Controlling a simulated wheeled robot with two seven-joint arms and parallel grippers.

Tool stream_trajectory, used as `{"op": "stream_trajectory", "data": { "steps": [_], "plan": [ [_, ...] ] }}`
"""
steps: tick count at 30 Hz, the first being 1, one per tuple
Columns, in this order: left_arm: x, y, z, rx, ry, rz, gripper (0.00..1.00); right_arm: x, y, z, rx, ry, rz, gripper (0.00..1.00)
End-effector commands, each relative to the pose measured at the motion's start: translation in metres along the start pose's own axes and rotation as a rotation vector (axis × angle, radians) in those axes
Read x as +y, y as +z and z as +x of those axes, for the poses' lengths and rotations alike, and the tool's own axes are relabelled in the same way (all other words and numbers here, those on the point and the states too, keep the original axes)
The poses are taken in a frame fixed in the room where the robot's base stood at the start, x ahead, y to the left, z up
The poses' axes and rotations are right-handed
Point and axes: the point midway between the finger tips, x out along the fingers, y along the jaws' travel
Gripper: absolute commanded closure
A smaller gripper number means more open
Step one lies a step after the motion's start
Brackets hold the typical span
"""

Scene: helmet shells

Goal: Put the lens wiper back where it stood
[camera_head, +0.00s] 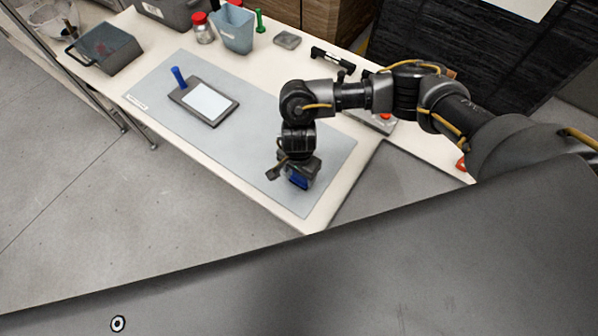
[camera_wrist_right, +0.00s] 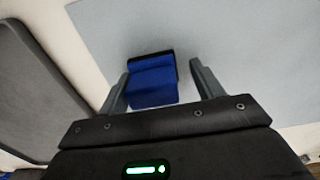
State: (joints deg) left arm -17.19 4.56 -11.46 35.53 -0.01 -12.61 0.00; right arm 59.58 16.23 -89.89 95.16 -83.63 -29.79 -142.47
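A blue block-like thing with a black edge, which looks like the lens wiper (camera_head: 298,181), is at the near right end of the grey mat (camera_head: 255,140). It also shows in the right wrist view (camera_wrist_right: 153,84), between the fingers. My right gripper (camera_head: 292,172) is above it, pointing down. In the right wrist view the right gripper (camera_wrist_right: 160,70) is open, with a clear gap on the right side of the blue thing and a small one on the left. Whether the blue thing touches the mat is hard to tell. My left gripper is not in view.
A dark tray with a pale panel (camera_head: 209,102) lies on the mat, with an upright blue handle (camera_head: 179,77) at its corner. A grey bin (camera_head: 107,50), blue-grey cup (camera_head: 233,30), red-lidded jar (camera_head: 201,28) and green item (camera_head: 260,21) stand behind. The mat's middle is clear.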

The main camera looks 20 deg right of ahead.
Motion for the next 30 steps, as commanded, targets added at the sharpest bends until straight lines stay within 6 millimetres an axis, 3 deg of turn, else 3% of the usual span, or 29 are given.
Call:
{"op": "stream_trajectory", "data": {
  "steps": [12, 24, 30],
  "plan": [
    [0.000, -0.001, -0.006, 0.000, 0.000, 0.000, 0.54, -0.001, 0.000, -0.010, 0.001, -0.002, -0.002, 0.28],
    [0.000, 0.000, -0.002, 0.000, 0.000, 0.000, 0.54, -0.001, -0.001, -0.089, 0.003, -0.004, -0.004, 0.28],
    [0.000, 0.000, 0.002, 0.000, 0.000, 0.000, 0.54, -0.001, 0.000, -0.115, 0.001, -0.002, -0.001, 0.28]
  ]
}}
